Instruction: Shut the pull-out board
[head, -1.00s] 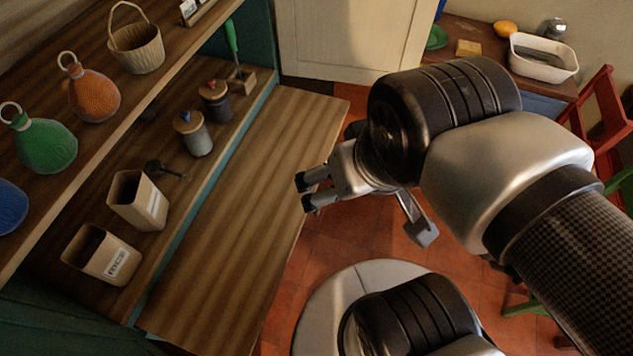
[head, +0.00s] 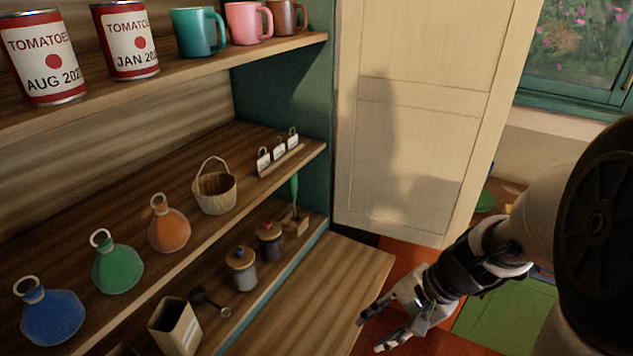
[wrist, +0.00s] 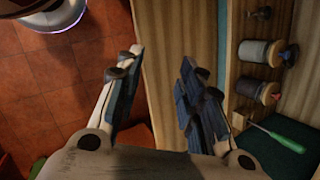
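The pull-out board (head: 322,285) is a flat, striped wooden slab. It sticks out from under the lowest shelf in the head view, and its near part is cut off by the picture's bottom edge. My gripper (head: 371,334) is just right of the board's outer edge, fingers pointing left and down. In the wrist view the gripper (wrist: 161,56) is open, and the board (wrist: 165,40) shows beyond and between its fingers. I see nothing held. I cannot tell whether a finger touches the board.
The lowest shelf holds lidded jars (head: 242,268), a square canister (head: 176,328) and a green-handled tool (head: 295,188). Flasks (head: 118,262) and a basket (head: 214,186) stand above. A cream door panel (head: 415,120) rises behind the board.

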